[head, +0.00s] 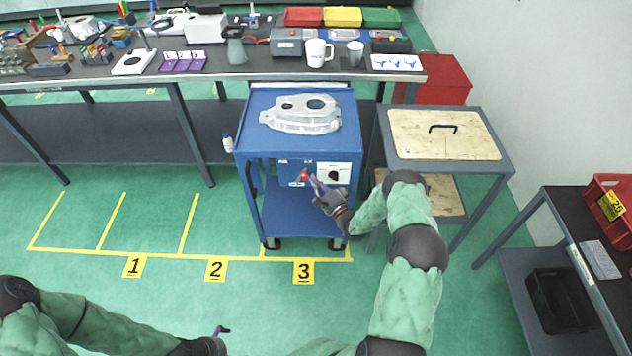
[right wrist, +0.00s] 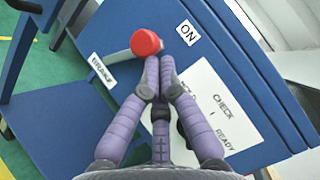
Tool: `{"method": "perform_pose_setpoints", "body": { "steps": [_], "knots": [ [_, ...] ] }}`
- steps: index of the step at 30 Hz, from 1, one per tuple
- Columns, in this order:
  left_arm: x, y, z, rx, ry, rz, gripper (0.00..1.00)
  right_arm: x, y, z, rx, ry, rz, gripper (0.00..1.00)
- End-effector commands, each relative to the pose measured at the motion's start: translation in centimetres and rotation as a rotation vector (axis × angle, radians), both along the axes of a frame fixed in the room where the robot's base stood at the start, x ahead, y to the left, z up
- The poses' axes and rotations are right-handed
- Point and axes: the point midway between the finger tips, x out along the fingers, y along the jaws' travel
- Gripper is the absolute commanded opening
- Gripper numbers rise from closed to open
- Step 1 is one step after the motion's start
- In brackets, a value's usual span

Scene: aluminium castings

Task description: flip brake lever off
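The brake lever has a red round knob, seen in the right wrist view (right wrist: 146,42) and in the head view (head: 304,175). It sits on the front panel of the blue cart (head: 290,152). The knob lies near the "ON" label (right wrist: 187,32), with the "BRAKE" label (right wrist: 102,70) below its pale arm. My right gripper (right wrist: 158,62) has its purple fingertips together just at the knob's edge; whether they touch it is unclear. It also shows in the head view (head: 314,180).
An aluminium casting (head: 302,115) lies on the cart top. A white "CHECK READY" panel with a black dial (head: 334,174) is right of the lever. A side table with a wooden board (head: 445,135) stands close right. Green floor in front is clear.

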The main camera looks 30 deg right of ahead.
Motion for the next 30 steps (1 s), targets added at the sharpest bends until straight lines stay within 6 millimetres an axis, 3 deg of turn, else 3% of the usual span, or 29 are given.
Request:
{"method": "perform_pose_setpoints", "body": {
  "steps": [11, 21, 30],
  "knots": [
    [0.0, 0.0, 1.7, 0.0, 0.0, 0.0, 1.0, 0.7, 1.1, 1.6, -0.143, 0.087, 0.003, 0.0],
    [0.0, 0.0, 4.0, 0.0, 0.0, 0.0, 1.0, 2.0, 3.4, 3.1, -0.411, 0.25, 0.004, 0.0],
    [0.0, 0.0, 4.7, 0.0, 0.0, 0.0, 1.0, 3.2, 5.4, 3.3, -0.619, 0.379, 0.005, 0.0]
  ]
}}
